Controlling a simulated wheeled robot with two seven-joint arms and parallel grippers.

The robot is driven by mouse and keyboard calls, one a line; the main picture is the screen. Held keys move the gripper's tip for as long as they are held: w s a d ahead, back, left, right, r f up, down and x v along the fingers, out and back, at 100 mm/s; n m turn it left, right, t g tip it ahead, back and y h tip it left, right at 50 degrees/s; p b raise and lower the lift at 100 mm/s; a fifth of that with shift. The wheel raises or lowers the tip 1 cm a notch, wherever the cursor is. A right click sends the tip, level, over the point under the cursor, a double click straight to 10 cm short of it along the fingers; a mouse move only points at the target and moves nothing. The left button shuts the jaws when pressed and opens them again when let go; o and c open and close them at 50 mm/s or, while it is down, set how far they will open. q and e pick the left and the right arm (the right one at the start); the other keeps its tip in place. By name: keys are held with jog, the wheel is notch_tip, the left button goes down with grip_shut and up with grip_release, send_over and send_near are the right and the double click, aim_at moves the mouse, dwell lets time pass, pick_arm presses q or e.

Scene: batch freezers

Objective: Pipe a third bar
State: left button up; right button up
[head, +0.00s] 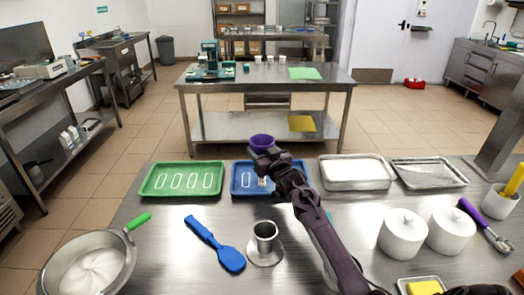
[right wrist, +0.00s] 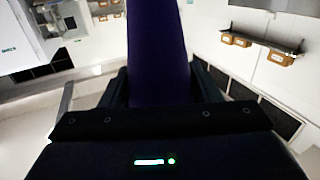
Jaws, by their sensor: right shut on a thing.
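My right gripper (head: 267,160) is over the blue tray (head: 236,190) and is shut on a purple piping bag (head: 262,142). The bag's wide purple top shows above the gripper in the head view, and its purple body (right wrist: 158,50) fills the space between the fingers in the right wrist view. A pale tip shows below the gripper, low over the tray; I cannot tell whether it touches. One white outlined bar (head: 245,181) lies at the left of the blue tray. My gripper and arm hide the tray's middle and part of its right. My left gripper is out of view.
A green tray (head: 151,191) with several white outlines is at the left. Metal trays (head: 356,187) stand at the right.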

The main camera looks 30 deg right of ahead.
aim_at(262, 136)
jog(key=shift+w+d, duration=0.1)
jog(key=shift+w, duration=0.05)
jog(key=shift+w+d+b, duration=0.5)
jog(key=shift+w+b, duration=0.35)
jog(key=shift+w, duration=0.05)
dwell(0.6)
notch_tip(262, 136, up, 5)
jog(key=p, duration=0.4)
jog(key=shift+f, duration=0.15)
jog(key=shift+f, duration=0.1)
